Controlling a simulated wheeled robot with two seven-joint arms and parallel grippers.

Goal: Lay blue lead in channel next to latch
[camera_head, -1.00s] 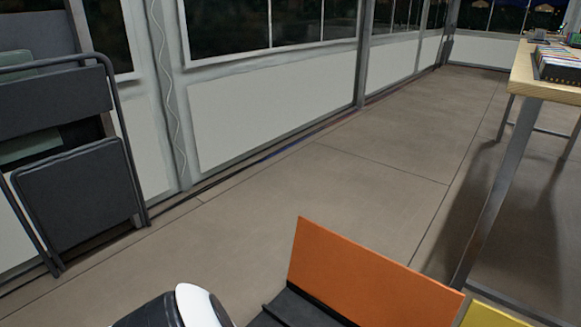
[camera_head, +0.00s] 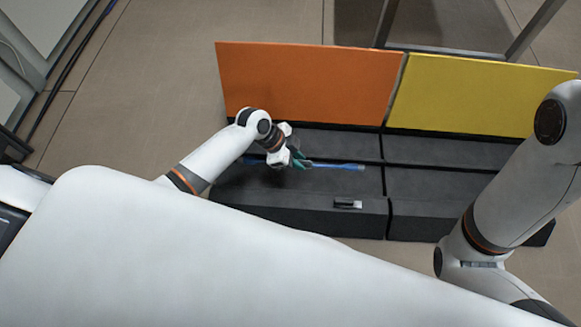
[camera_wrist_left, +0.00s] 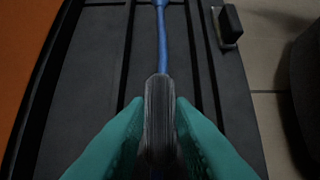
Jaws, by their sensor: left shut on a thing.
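I cannot tell whether the lead touches the bottom of a channel. The latch (camera_head: 347,204) is on the case's front edge, apart from the lead; it also shows in the wrist view (camera_wrist_left: 229,24). My right gripper is out of view.
An orange panel (camera_head: 310,82) stands up behind the left case. A yellow panel (camera_head: 480,95) stands behind a second black case (camera_head: 435,185) to the right. My right arm crosses the right side.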

